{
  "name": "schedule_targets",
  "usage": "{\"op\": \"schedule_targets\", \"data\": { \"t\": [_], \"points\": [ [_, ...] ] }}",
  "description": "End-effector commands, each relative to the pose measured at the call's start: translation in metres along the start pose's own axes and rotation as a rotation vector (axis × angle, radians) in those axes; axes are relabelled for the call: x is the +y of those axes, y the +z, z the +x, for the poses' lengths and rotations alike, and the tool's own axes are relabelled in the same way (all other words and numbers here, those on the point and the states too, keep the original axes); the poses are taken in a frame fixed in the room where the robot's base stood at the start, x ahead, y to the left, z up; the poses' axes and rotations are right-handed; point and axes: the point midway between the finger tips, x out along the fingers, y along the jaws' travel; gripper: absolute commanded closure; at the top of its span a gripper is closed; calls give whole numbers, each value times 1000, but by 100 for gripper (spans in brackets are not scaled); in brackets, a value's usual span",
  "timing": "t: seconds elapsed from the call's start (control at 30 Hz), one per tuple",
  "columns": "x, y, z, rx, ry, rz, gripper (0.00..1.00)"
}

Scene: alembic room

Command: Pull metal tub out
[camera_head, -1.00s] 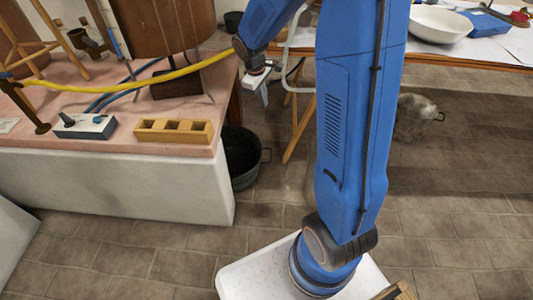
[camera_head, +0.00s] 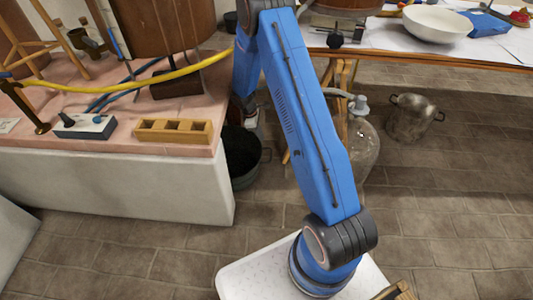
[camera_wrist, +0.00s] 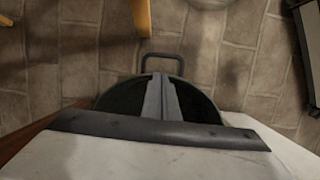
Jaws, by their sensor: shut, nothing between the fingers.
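The metal tub (camera_head: 240,166) is dark and round, with a rim and a side handle. It stands on the floor against the right end of the white block, partly hidden by my arm. In the wrist view the tub (camera_wrist: 205,103) lies under my gripper (camera_wrist: 161,78), its handle (camera_wrist: 162,57) pointing to the top of the picture. My gripper is shut and empty, its fingers over the tub's opening with the tips near the handle-side rim. I cannot tell whether they touch it. In the head view my arm mostly hides the gripper.
The pink-topped block (camera_head: 110,180) borders the tub on the left. A wooden trestle leg (camera_head: 342,125), a glass flask (camera_head: 361,145) and a two-handled metal pot (camera_head: 410,120) stand to the right, under a paper-covered table (camera_head: 490,45). Open tiled floor (camera_head: 190,255) lies in front.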

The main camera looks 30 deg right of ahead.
Motion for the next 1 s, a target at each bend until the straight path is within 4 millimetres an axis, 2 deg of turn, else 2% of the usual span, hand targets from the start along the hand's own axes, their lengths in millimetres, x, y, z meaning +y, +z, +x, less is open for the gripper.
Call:
{"op": "schedule_targets", "data": {
  "t": [0.03, 0.13, 0.47, 0.8, 1.0],
  "points": [
    [0, -3, 12, -5, -6, -15, 100],
    [0, -7, 29, -10, -13, -40, 100],
    [0, -10, 54, -14, -19, -60, 100],
    [-1, -9, 109, -15, -20, -59, 100],
    [-2, -9, 132, -14, -19, -59, 100]
  ]
}}
